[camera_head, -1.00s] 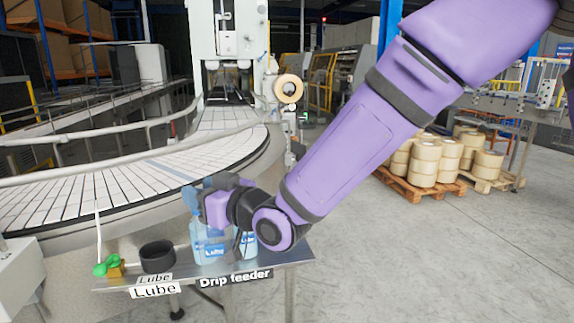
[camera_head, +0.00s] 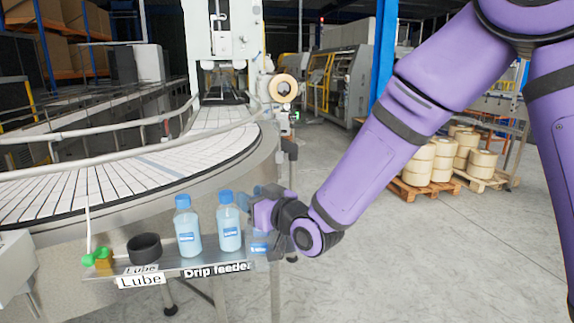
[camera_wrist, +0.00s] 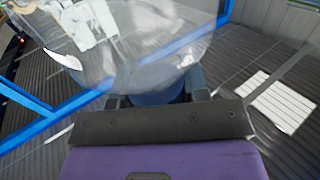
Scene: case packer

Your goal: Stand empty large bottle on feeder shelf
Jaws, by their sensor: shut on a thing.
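My gripper (camera_head: 262,203) is at the right end of the drip feeder shelf (camera_head: 168,271), beside the standing bottles. In the wrist view it is shut on a large clear bottle (camera_wrist: 140,45), with a blue part between the fingers (camera_wrist: 157,98). The bottle looks empty. On the shelf, a filled bottle with a blue cap (camera_head: 187,228) and a second one (camera_head: 229,224) stand upright. A blue label (camera_head: 259,248) shows below my gripper; I cannot tell whether it belongs to the held bottle or another one.
A black round cup (camera_head: 144,248) and a green-topped part (camera_head: 97,258) are at the shelf's left. The curved conveyor (camera_head: 150,165) and its guard rail lie behind. Pallets of rolls (camera_head: 440,165) stand back right, with open floor before them.

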